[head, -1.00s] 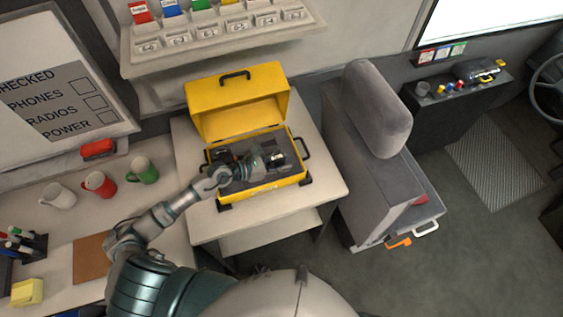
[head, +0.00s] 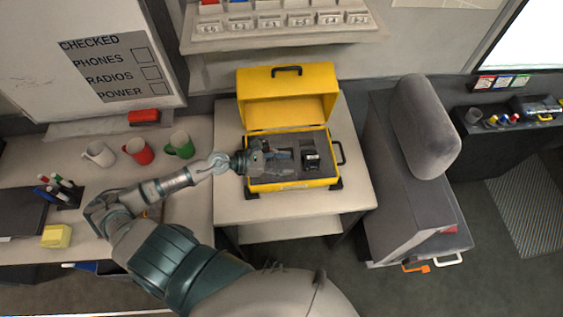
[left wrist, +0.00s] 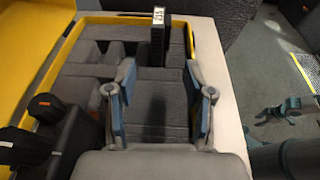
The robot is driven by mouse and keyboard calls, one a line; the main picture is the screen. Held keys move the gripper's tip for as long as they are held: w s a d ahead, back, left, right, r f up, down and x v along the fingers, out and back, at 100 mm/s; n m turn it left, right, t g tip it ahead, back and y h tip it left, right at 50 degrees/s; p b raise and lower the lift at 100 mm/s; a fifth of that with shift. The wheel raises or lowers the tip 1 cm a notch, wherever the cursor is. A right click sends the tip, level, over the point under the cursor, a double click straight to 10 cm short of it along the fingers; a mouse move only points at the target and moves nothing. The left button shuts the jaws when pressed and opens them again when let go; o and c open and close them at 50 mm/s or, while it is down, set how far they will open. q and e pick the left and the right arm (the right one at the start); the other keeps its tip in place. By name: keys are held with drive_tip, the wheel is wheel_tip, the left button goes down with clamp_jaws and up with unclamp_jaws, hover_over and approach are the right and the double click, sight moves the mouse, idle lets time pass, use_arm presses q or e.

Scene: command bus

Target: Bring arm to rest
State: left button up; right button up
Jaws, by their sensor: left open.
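My left arm reaches in from the left in the head view. Its gripper (head: 268,158) is over the left half of the open yellow case (head: 292,186). In the left wrist view the two fingers (left wrist: 160,108) stand apart with grey foam visible between them and nothing held. A black labelled device (head: 311,159) stands in the foam to the right of the gripper, apart from it; it also shows beyond the fingers in the left wrist view (left wrist: 158,38). A teal gripper, seemingly my right one (left wrist: 277,110), shows at the right there, too small to judge.
The case rests on a small table (head: 350,195). Its yellow lid (head: 288,97) stands open behind. A grey seat (head: 425,130) is close on the right. Red (head: 138,151), green (head: 180,146) and white (head: 99,154) mugs stand on the left desk. Dark objects with orange parts (left wrist: 45,108) lie beside the fingers.

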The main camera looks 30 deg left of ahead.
use_arm(q)
drive_tip(key=shift+s+a+r, duration=0.2)
drive_tip(key=shift+s+a, duration=0.1)
drive_tip(key=shift+a, duration=0.05)
idle(0.4)
